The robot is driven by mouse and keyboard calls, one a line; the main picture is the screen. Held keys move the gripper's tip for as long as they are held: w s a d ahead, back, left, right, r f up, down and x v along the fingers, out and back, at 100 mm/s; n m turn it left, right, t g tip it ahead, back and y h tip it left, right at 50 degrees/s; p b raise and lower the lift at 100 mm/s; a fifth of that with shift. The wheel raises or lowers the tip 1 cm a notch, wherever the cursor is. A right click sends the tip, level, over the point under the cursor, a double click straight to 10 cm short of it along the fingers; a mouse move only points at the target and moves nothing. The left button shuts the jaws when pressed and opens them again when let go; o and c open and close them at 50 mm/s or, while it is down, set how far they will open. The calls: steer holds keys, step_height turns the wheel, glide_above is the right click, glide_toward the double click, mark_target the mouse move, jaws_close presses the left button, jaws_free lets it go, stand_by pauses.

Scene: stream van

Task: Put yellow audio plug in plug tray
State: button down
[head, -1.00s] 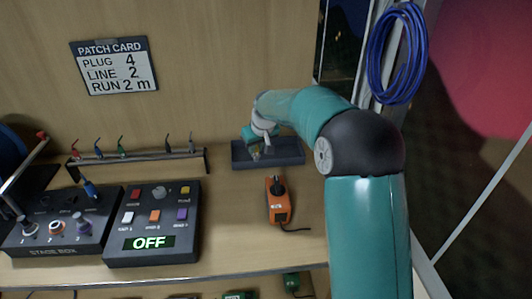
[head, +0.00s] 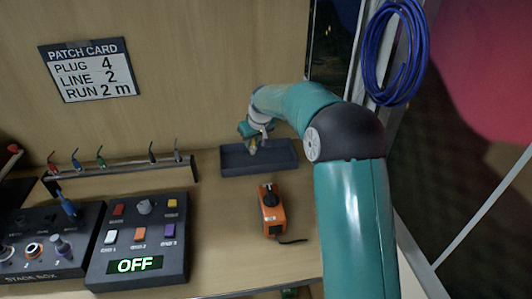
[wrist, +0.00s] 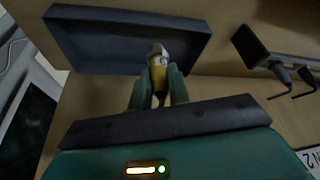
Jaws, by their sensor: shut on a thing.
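The yellow audio plug (wrist: 158,72) has a metal tip and is between the fingers of my gripper (wrist: 158,88) in the wrist view. The gripper is shut on it. In the head view my gripper (head: 253,145) holds the plug (head: 252,147) over the left-middle part of the dark plug tray (head: 285,163). The tray also shows in the wrist view (wrist: 100,40), with the plug's tip against its near edge in the picture. I cannot tell how high the plug is above the tray floor.
An orange device (head: 271,212) with a black knob lies in front of the tray. A rack (head: 125,170) with several plugs stands to the left. The control box (head: 138,240) reads OFF, beside the stage box (head: 45,240). Blue cable (head: 400,50) hangs at the right.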

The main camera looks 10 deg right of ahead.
steer(key=w+d+f, duration=0.6)
steer(key=d+f, duration=0.1)
steer(key=shift+w+f, duration=0.15)
steer(key=shift+f, duration=0.1)
steer(key=f, duration=0.2)
steer(key=shift+w+f, duration=0.2)
steer(key=shift+f, duration=0.45)
steer(key=shift+s+f, duration=0.1)
steer(key=c, duration=1.3)
jaws_free()
steer(key=shift+f, duration=0.1)
